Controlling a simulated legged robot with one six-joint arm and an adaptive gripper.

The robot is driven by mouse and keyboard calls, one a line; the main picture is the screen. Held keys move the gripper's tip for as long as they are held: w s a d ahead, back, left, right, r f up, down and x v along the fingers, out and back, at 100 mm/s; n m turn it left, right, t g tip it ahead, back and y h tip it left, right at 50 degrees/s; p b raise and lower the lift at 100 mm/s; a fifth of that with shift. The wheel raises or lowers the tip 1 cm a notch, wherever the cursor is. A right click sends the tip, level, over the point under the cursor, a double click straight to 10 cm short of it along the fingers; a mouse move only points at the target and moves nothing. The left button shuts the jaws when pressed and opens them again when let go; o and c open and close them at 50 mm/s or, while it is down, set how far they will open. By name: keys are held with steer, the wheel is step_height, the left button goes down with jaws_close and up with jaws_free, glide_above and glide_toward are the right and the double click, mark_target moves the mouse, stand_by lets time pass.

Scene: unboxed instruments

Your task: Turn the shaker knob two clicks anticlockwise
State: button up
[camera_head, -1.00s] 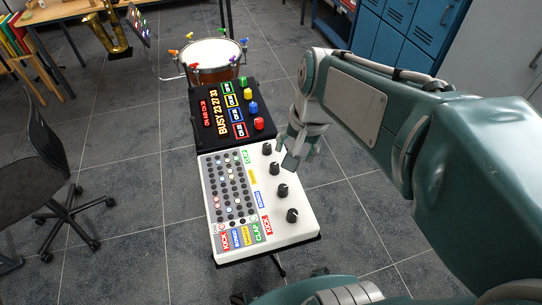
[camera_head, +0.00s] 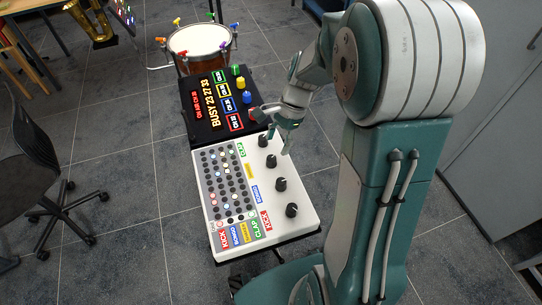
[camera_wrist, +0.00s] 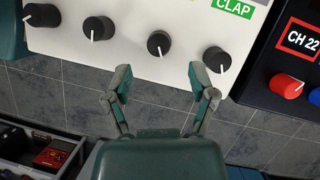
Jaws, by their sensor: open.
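The white drum machine (camera_head: 225,258) has a row of black knobs along its right side. The second knob from the far end (camera_head: 271,160) lies beside a small yellow label (camera_head: 249,170), too small to read; by its place it is the shaker knob. In the wrist view this knob (camera_wrist: 158,43) is second from the right, beside the knob by the green CLAP label (camera_wrist: 233,7). Its white pointer shows on its lower edge. My gripper (camera_wrist: 158,79) is open and empty, its fingers short of the shaker knob and on either side of its line. In the head view my gripper (camera_head: 279,143) hangs near the far knobs.
The CLAP knob (camera_wrist: 216,59) stands close to the right finger and another knob (camera_wrist: 98,28) lies left of the shaker knob. A black box (camera_head: 205,132) with coloured knobs adjoins the far end. A drum (camera_head: 198,62) stands behind.

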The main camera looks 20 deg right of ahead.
mark_target(272, 157)
steer(key=x, duration=0.5)
steer(key=shift+a+f, duration=0.1)
steer(key=shift+f, duration=0.2)
jaws_close()
